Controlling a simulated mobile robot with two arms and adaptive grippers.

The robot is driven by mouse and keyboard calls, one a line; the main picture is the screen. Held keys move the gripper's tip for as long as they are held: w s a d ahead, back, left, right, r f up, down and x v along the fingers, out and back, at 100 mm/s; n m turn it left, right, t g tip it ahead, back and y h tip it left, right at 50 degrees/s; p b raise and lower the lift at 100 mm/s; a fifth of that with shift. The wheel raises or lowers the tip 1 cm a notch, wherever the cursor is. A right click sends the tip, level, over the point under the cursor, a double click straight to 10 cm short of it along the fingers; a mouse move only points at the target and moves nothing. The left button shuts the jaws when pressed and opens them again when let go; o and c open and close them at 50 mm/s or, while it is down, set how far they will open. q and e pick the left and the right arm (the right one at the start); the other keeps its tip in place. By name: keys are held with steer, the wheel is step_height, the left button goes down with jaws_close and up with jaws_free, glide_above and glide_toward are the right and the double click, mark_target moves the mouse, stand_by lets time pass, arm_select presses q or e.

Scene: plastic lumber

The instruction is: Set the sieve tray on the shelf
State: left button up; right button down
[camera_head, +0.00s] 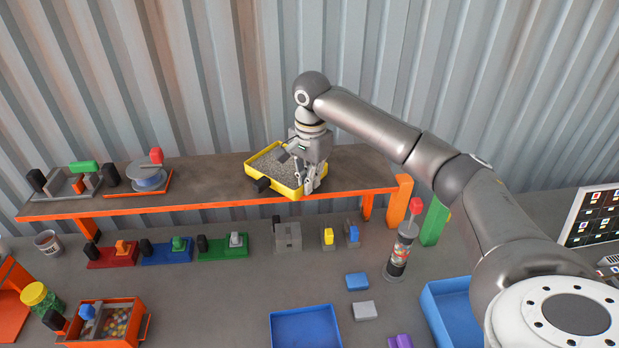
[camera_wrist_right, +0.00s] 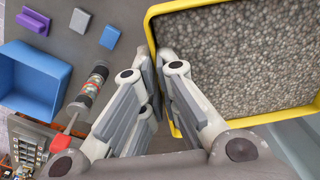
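The sieve tray (camera_head: 258,153) is yellow-rimmed and filled with a grey grainy surface, with a black handle at its front. In the head view it is at the shelf (camera_head: 210,180), over the right part of the board, its near corner at the orange front edge. I cannot tell whether it rests fully on the board. My right gripper (camera_head: 308,186) is at the tray's right rim. In the wrist view its fingers (camera_wrist_right: 158,70) lie close on both sides of the yellow rim of the tray (camera_wrist_right: 149,30). My left gripper is not in view.
A reel fixture (camera_head: 149,178) and a grey-black fixture (camera_head: 62,184) occupy the shelf's left part. The shelf's middle is clear. Below lie coloured clamp blocks, blue trays (camera_head: 306,328), an upright cylinder (camera_head: 401,250) and an orange bead box (camera_head: 107,322). A corrugated wall stands behind.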

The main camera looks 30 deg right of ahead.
steer(key=shift+f, duration=0.45)
steer(key=shift+f, duration=0.2)
steer(key=c, duration=1.6)
jaws_free()
steer(key=shift+c, duration=0.2)
